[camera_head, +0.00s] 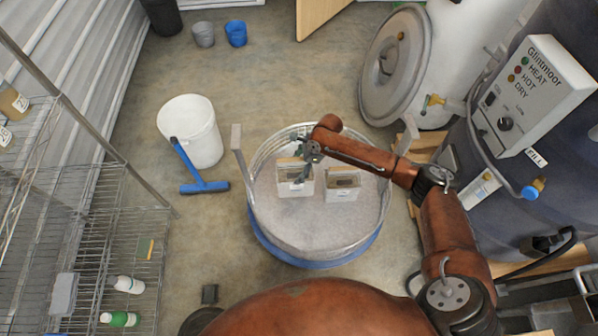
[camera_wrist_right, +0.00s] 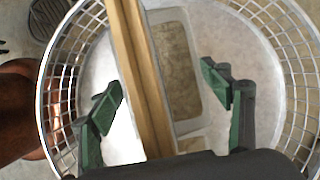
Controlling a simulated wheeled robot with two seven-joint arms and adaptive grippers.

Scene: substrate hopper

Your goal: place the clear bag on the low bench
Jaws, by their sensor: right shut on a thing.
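My right gripper (camera_head: 309,156) is at the top of the left one, which I take as the clear bag (camera_head: 296,184). In the wrist view the clear bag (camera_wrist_right: 176,65), with a tan strip along its edge, lies between the green fingers of my right gripper (camera_wrist_right: 160,95). The right gripper is shut on it. Whether the bag touches the substrate, I cannot tell. The second bag (camera_head: 342,184) is just right of it. No low bench is clearly recognisable. My left gripper is out of view.
A white bucket (camera_head: 203,140) and a blue squeegee (camera_head: 205,187) are left of the basket. A wire rack (camera_head: 60,215) fills the left side. A tank with a control box (camera_head: 535,95) stands at right. Bare floor lies behind the basket.

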